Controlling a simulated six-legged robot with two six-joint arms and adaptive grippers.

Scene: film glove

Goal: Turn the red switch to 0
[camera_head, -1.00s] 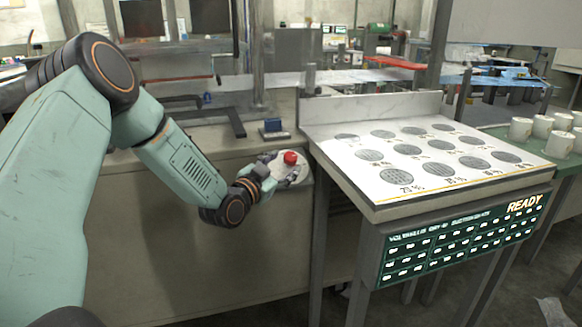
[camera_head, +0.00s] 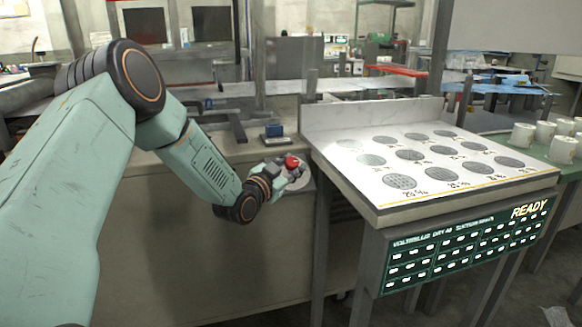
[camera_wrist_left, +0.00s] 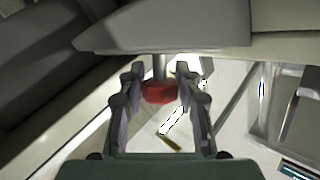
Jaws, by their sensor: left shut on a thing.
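The red switch (camera_head: 291,162) is a small round red knob on a pale plate at the front corner of the grey bench. In the left wrist view the red switch (camera_wrist_left: 158,93) sits between the two fingers, with a grey shaft behind it. My left gripper (camera_head: 288,171) reaches in from the left and is shut on the red switch, one finger on each side. The fingers partly hide the knob in the head view. No 0 mark can be read in either view. My right gripper is not in view.
A sloped white panel (camera_head: 350,178) with grey discs stands just right of the switch, above a green display (camera_head: 455,247) reading READY. A small blue block (camera_head: 274,130) sits on the bench behind the switch. White cups (camera_head: 563,149) stand at far right.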

